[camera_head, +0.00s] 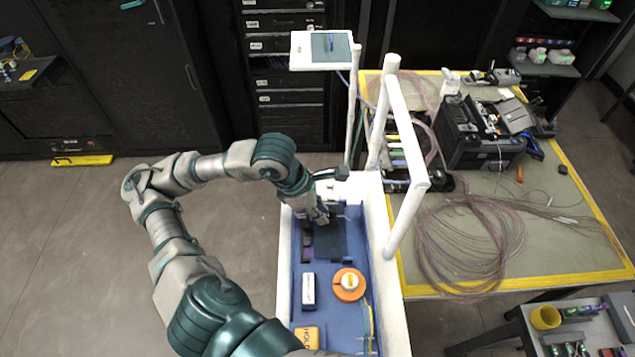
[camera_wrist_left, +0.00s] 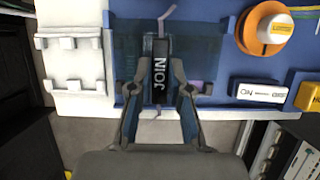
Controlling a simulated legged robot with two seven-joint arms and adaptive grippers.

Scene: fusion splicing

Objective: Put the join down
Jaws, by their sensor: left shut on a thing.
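The join is a slim black block with white lettering "JOIN" (camera_wrist_left: 160,68), with a thin pale purplish strand at its far end, in the left wrist view. My left gripper (camera_wrist_left: 160,90) is shut on its sides. The join is over a dark teal square area (camera_wrist_left: 128,60) of the blue tray; I cannot tell whether it touches it. In the head view my left gripper (camera_head: 322,216) is over the far part of the blue tray (camera_head: 338,319), near the dark square, and mostly hides the join. My right gripper is not in view.
In the tray are an orange disc (camera_head: 349,293), a white labelled block (camera_head: 308,291) and a yellow block (camera_head: 307,337). White posts (camera_head: 401,125) rise at the tray's right. The table beyond holds coiled fibre (camera_head: 465,245) and a black machine (camera_head: 480,135).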

